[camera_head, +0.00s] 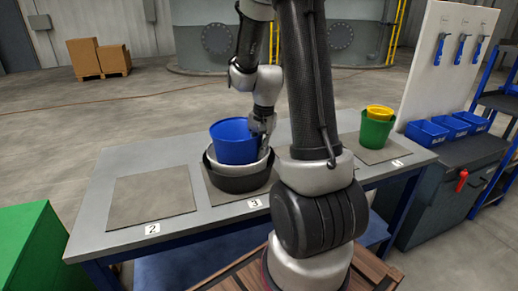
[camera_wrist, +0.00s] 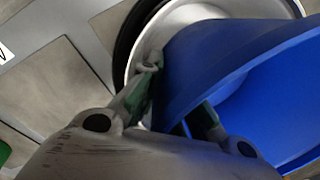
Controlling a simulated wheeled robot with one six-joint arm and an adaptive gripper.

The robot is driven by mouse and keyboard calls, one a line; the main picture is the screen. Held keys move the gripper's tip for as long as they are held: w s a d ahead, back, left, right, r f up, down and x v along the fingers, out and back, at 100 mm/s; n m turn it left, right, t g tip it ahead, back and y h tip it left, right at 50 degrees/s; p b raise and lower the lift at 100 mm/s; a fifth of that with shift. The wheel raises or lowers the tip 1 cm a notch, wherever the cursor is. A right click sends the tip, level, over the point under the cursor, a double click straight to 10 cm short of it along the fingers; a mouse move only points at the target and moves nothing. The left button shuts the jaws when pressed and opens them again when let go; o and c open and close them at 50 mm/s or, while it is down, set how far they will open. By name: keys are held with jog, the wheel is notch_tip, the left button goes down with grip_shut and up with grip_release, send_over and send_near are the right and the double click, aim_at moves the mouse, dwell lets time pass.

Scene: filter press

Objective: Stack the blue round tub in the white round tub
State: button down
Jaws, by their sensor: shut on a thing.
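The blue round tub (camera_head: 230,146) is upright over the white round tub (camera_head: 263,163), and its lower part is hidden by the white rim. I cannot tell whether its bottom rests inside. The white tub sits in a wider black tub (camera_head: 240,184) on the mat by label 3. My gripper (camera_head: 266,134) is shut on the right side of the blue tub's wall. In the wrist view, my gripper (camera_wrist: 178,108) has one finger on each side of the blue wall (camera_wrist: 205,55), with the white tub (camera_wrist: 190,14) and black rim (camera_wrist: 122,45) behind.
An empty mat (camera_head: 151,195) lies left by label 2. A green tub (camera_head: 376,131) holding a yellow tub (camera_head: 380,113) stands on the right mat. Blue bins (camera_head: 428,134) and a tool board (camera_head: 447,60) are beyond the bench's right end. A green box (camera_head: 30,245) is at lower left.

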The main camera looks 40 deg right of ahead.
jog(key=c, duration=1.6)
grip_release()
jog(key=shift+c, duration=0.2)
jog(key=shift+r, duration=0.1)
jog(key=r, duration=0.8)
jog(key=s+r, duration=0.1)
jog(key=r, duration=0.3)
jog(key=shift+d+r, duration=0.35)
jog(key=s+a+r+n+t, duration=0.1)
jog(key=s+a+r+n, duration=0.2)
jog(key=s+a+n, duration=0.2)
jog(key=s+a+r+n+t, duration=0.2)
jog(key=s+a+n, duration=0.3)
jog(key=s, duration=0.6)
jog(key=shift+s+r+n+h, duration=0.3)
jog(key=shift+r+n, duration=0.2)
jog(key=shift+r, duration=0.35)
